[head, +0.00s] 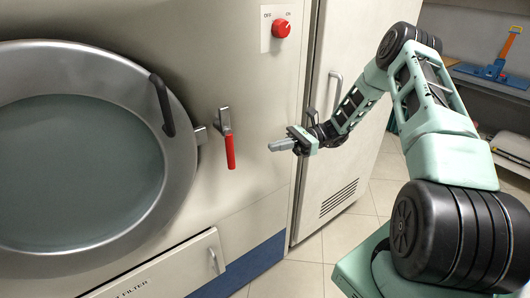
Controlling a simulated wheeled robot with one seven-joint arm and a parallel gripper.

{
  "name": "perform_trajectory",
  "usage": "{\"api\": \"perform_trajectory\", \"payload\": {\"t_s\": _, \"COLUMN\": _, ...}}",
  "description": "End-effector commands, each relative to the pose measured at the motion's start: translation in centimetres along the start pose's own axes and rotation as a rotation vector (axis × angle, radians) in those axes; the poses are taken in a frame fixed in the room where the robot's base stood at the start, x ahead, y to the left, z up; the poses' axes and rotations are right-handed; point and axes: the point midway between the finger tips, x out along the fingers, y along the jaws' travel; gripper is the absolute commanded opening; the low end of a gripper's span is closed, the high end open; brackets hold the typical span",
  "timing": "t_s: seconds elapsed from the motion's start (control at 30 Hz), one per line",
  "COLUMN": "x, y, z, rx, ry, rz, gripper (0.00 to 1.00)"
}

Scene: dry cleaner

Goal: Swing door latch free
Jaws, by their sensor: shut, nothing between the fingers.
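The round machine door (75,150) with its grey metal rim and glass fills the left of the head view and looks shut. A dark curved handle (162,105) sits on its right rim. The door latch (228,140) is just right of the rim, with a grey metal catch and a red lever hanging straight down. My gripper (272,147) is to the right of the red lever, apart from it, pointing left. Its fingers are shut and empty.
A red OFF/ON knob (282,29) is on the panel above. A filter drawer (165,270) is below the door. A tall cabinet (350,110) with a handle stands behind my arm. A shelf (490,85) holding a blue tool is at right. Tiled floor shows in front of the cabinet.

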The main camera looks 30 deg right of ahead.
Motion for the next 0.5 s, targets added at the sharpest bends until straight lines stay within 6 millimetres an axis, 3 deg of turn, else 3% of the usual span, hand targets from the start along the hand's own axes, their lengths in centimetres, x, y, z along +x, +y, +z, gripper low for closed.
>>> {"api": "perform_trajectory", "payload": {"t_s": 0.2, "x": -3.0, "y": 0.0, "z": 0.0, "rx": 0.0, "ry": 0.001, "rz": -0.002, "gripper": 0.0}}
{"api": "perform_trajectory", "payload": {"t_s": 0.5, "x": -3.7, "y": 0.0, "z": 0.2, "rx": 0.001, "ry": 0.0, "rz": 0.0, "gripper": 0.0}}
